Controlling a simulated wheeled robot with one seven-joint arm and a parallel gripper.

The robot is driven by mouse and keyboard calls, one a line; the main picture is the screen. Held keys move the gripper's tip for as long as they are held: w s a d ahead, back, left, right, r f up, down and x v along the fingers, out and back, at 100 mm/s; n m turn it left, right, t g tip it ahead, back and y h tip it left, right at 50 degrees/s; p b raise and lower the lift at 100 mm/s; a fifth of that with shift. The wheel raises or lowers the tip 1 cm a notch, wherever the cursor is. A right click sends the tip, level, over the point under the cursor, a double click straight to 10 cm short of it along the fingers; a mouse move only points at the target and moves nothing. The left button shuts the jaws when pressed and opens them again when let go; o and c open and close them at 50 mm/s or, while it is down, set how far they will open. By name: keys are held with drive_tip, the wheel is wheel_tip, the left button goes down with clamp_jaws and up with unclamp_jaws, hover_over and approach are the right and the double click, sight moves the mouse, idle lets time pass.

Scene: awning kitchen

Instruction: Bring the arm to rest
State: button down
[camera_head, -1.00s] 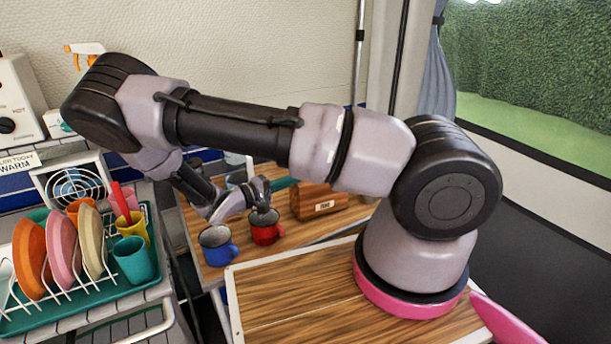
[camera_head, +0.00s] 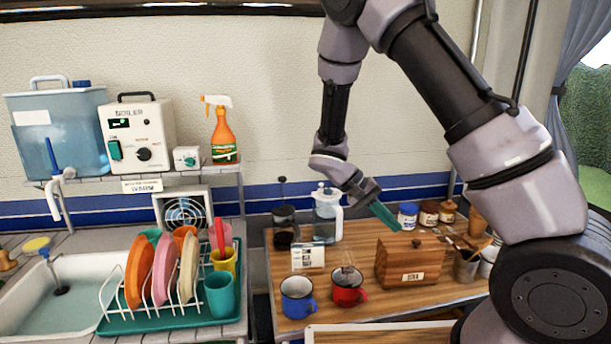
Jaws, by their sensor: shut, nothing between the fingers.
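My gripper (camera_head: 384,216) has teal fingers and is shut and empty. It hangs in the air in front of the wall, at the upper left of a wooden box (camera_head: 408,262) in the picture, and points down to the right. My arm rises from the lower right, bends out of the top of the view, and comes down to the gripper.
A blue mug (camera_head: 297,299) and a red mug (camera_head: 348,289) stand on the wooden counter (camera_head: 405,303). A clear pitcher (camera_head: 325,222) and several jars are behind. A dish rack (camera_head: 178,315) with plates and cups is left, beside the sink (camera_head: 62,300). A spray bottle (camera_head: 222,138) stands on the shelf.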

drive_tip(key=s+d+r+m+t+y, duration=0.1)
drive_tip(key=s+r+t+y, duration=0.2)
drive_tip(key=r, duration=0.6)
drive_tip(key=s+d+r+m+t+y, duration=0.1)
drive_tip(key=s+r+t+y, duration=0.2)
drive_tip(key=s+r, duration=0.3)
drive_tip(key=s+d+r+t+y, duration=0.1)
drive_tip(key=s+r+t+y, duration=0.2)
drive_tip(key=r, duration=1.1)
drive_tip(key=shift+s+m+t+y, duration=0.35)
drive_tip(key=shift+s+y, duration=0.3)
drive_tip(key=shift+y, duration=0.35)
